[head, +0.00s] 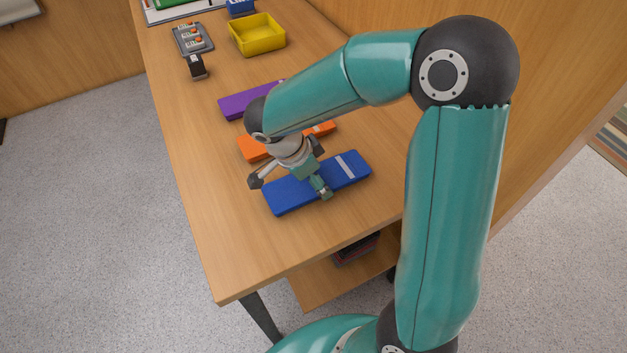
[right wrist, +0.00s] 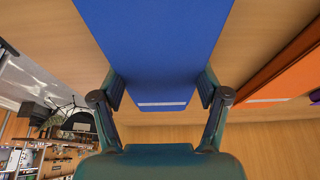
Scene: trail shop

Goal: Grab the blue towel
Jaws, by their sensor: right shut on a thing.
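The blue towel (head: 290,193) is a flat folded slab with a pale stripe near its right end, lying on the wooden table towards the front. My right gripper (head: 290,190) is over the towel, pointing down. In the right wrist view the blue towel (right wrist: 155,50) runs between the two fingers of the gripper (right wrist: 160,92). The fingers are shut on its long sides. The pale stripe shows close to the gripper's palm. I cannot tell whether the towel is lifted off the table. My left gripper is in neither view.
An orange towel (head: 250,148) lies just behind the blue one, partly hidden by my arm. A purple towel (head: 243,102) lies farther back. A yellow bin (head: 257,35) and a card terminal (head: 193,40) stand at the far end. The table's (head: 235,260) front left is clear.

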